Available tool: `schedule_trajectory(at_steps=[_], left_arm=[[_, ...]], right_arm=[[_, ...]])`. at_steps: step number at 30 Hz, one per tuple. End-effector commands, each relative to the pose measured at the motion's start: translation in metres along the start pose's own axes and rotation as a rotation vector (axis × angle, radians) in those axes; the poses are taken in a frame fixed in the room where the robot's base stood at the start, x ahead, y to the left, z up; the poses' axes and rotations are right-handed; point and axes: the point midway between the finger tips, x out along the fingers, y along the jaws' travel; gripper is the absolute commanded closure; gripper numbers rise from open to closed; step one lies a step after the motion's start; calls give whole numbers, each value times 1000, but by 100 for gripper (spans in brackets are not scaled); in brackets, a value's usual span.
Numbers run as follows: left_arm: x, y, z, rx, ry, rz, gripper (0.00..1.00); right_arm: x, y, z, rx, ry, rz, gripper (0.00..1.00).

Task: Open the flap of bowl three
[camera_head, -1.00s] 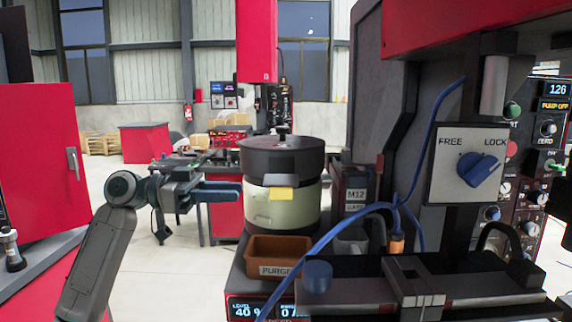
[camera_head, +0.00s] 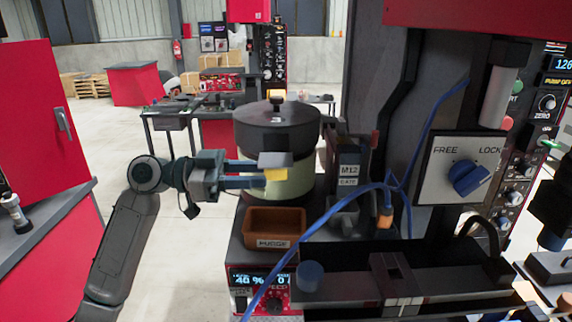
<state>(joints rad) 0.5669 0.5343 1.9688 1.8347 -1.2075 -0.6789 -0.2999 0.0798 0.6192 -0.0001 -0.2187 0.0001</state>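A round bowl (camera_head: 300,178) with a cream body and a black lid (camera_head: 277,130) stands on the feeder, left of the grey machine column. A small pale mark on the lid is too small to read surely. My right gripper is not recognisable in view.
A brown PURGE tray (camera_head: 275,222) sits below the bowl. The M12 box (camera_head: 348,170) stands close on the right. A blue hose (camera_head: 335,232) loops across the front. The FREE/LOCK knob (camera_head: 468,179) is farther right. Open floor lies left of the feeder.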

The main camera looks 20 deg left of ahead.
Motion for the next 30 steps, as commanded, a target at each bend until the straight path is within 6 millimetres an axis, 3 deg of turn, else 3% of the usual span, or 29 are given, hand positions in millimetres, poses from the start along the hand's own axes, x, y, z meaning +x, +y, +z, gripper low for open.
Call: schedule_trajectory(at_steps=[13, 27, 30], left_arm=[[55, 0, -2, -2, 2, 1, 67], [64, 0, 0, 0, -1, -1, 67], [64, 0, 0, -1, -1, -1, 85]], right_arm=[[-30, 2, -3, 0, 0, -1, 64], [-33, 2, -4, 0, -1, -1, 64], [-33, 2, -4, 0, -1, -1, 64]])
